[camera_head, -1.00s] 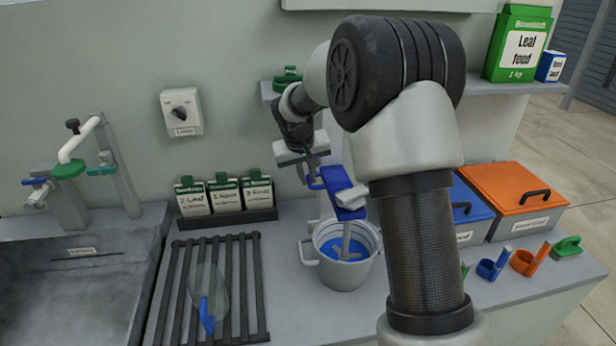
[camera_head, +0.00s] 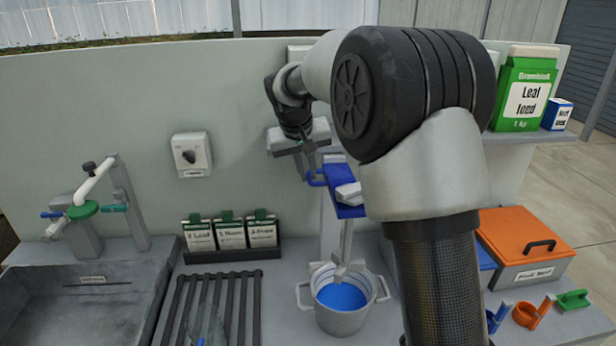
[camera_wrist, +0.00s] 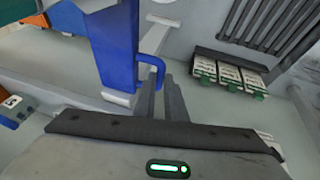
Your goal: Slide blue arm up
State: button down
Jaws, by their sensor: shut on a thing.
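The blue arm (camera_head: 340,199) is high on its upright post, in the middle of the head view, partly hidden behind my arm. A grey stirrer shaft hangs below it, and its paddle (camera_head: 347,270) is just above or at the mouth of the bucket (camera_head: 343,316). My gripper (camera_head: 311,178) is at the left of the blue arm, shut on its blue handle (camera_wrist: 152,68). In the wrist view the two dark fingers (camera_wrist: 163,98) meet the handle loop, and the blue arm's body (camera_wrist: 112,42) stands to their left.
The grey bucket holds blue liquid. Three seed packets (camera_head: 230,234) stand in a rack to its left, behind a black slatted grate (camera_head: 215,300). An orange-lidded box (camera_head: 525,245) is at right. A sink (camera_head: 75,300) and taps are at left.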

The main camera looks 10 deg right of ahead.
jog(key=shift+w+r, duration=0.2)
jog(key=shift+r, duration=0.45)
jog(key=c, duration=2.1)
grip_release()
jog(key=o, duration=0.3)
jog(key=shift+s, duration=0.1)
jog(key=shift+f, duration=0.15)
jog(key=v, duration=1.7)
jog(key=shift+s, duration=0.25)
jog(key=shift+d, duration=0.1)
